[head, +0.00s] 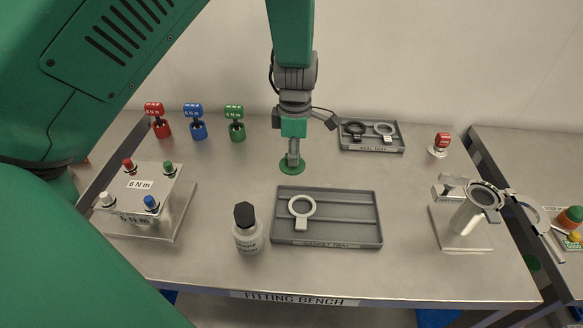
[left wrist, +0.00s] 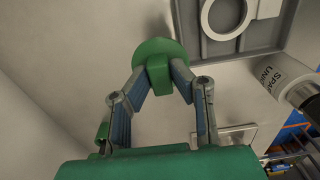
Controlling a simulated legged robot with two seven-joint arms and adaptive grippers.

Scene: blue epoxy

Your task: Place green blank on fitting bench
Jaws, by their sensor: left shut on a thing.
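The green blank (head: 286,167) is a round green disc with a grip block on top, at the middle of the fitting bench (head: 220,275). My left gripper (head: 293,158) comes down from above and is shut on it. In the left wrist view both fingertips of the left gripper (left wrist: 161,84) close on the block of the green blank (left wrist: 160,49). The disc is level and at or just above the bench top; I cannot tell whether it touches. My right gripper is not in view.
An assembly tray (head: 330,239) with a pale ring lies in front of the blank, beside a dark-capped bottle (head: 247,236). A tray with two rings (head: 371,148) stands behind right. A metal block with coloured knobs (head: 143,186) is left; a ring stand (head: 462,225) is right.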

